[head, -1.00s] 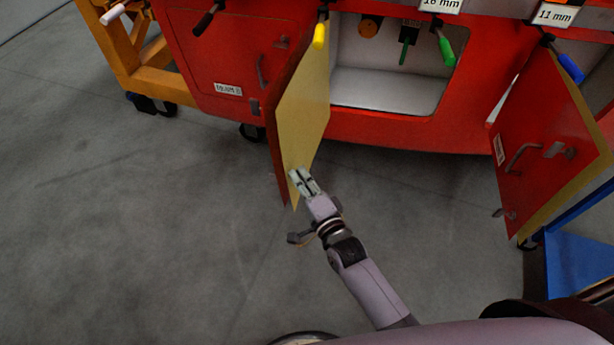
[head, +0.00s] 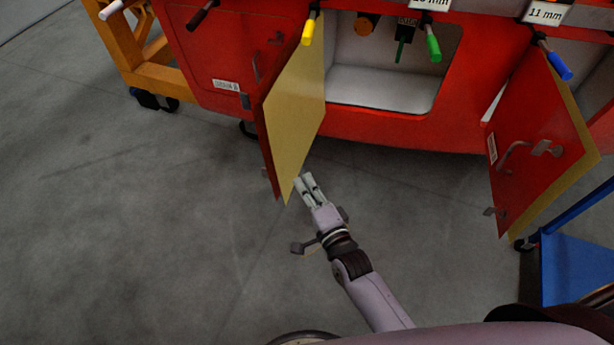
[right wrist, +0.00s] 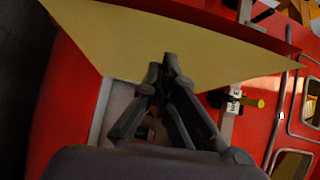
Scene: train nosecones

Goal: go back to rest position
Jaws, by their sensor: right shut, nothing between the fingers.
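My right gripper (head: 308,186) is in the middle of the head view, just right of the lower edge of the open left door (head: 296,108). Its fingers are close together with nothing between them. In the right wrist view the fingers (right wrist: 164,68) point at the door's yellow inner face (right wrist: 170,42); I cannot tell whether they touch it. My left gripper is not in view.
The red nosecone (head: 400,133) has an open compartment (head: 385,88) with a white floor. A second open red door (head: 535,140) hangs at the right. A blue cart (head: 575,268) stands at lower right, and an orange frame (head: 150,62) at upper left. The grey floor (head: 130,240) is clear at left.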

